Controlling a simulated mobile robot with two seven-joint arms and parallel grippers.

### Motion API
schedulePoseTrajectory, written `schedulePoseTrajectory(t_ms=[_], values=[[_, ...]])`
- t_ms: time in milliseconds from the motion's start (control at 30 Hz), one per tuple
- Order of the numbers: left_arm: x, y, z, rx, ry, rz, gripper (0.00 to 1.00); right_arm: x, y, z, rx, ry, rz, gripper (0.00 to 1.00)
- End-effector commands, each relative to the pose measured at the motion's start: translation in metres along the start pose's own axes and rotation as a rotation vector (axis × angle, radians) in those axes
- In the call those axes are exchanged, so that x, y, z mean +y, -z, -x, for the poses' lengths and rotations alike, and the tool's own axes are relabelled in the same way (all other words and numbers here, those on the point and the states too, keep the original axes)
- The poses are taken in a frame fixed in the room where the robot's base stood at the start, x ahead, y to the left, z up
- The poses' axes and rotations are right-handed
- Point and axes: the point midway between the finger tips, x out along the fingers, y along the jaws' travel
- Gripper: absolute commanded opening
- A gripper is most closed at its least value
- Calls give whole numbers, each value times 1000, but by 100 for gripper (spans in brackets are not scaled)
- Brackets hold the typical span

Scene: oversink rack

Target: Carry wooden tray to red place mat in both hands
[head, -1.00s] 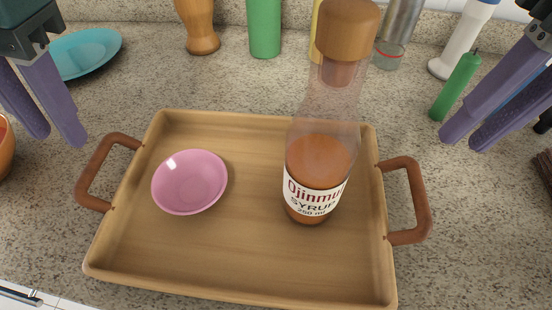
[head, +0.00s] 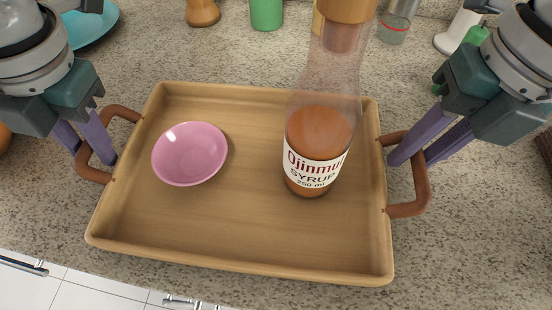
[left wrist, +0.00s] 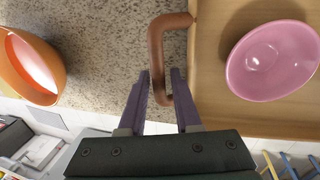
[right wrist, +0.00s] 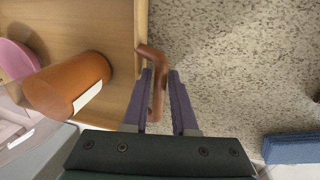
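The wooden tray (head: 240,255) lies on the stone counter with a brown handle at each end. A pink bowl (head: 189,153) stands on its left half and a syrup bottle (head: 318,150) stands upright on its right half. My left gripper (head: 94,155) is open, its fingers on either side of the left handle (left wrist: 160,50). My right gripper (head: 413,160) is open, its fingers around the right handle (right wrist: 157,95), with a small gap visible beside it. The red place mat is not in view.
A teal plate (head: 92,25), a wooden mill (head: 202,12), a green container (head: 266,14) and other bottles stand behind the tray. An orange bowl (left wrist: 30,70) stands left of the left handle. Cabinet fronts (head: 100,290) lie below the counter edge.

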Motion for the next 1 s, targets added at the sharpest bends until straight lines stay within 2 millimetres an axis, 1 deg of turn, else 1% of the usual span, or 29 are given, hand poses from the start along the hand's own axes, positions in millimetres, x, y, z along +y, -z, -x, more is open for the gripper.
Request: schedulePoseTrajectory(t_ms=[100, 333, 367, 567, 600, 633, 1000], values=[[0, 0, -4, -1, 0, 0, 32, 0, 0, -4, -1, -1, 0, 26], [0, 0, -4, -1, 0, -1, 32, 0, 0, -4, -1, -1, 1, 26], [0, 0, -4, -1, 0, -1, 31, 0, 0, -4, -1, -1, 1, 25], [0, 0, -4, -1, 0, 0, 9, 0, 0, -4, -1, 0, 1, 2], [0, 0, -4, -1, 0, 0, 4, 0, 0, -4, -1, 0, 1, 0], [0, 0, -4, -1, 0, 0, 1, 0, 0, -4, -1, 0, 1, 0], [0, 0, -4, -1, 0, 0, 0, 0, 0, -4, -1, 0, 0, 0]])
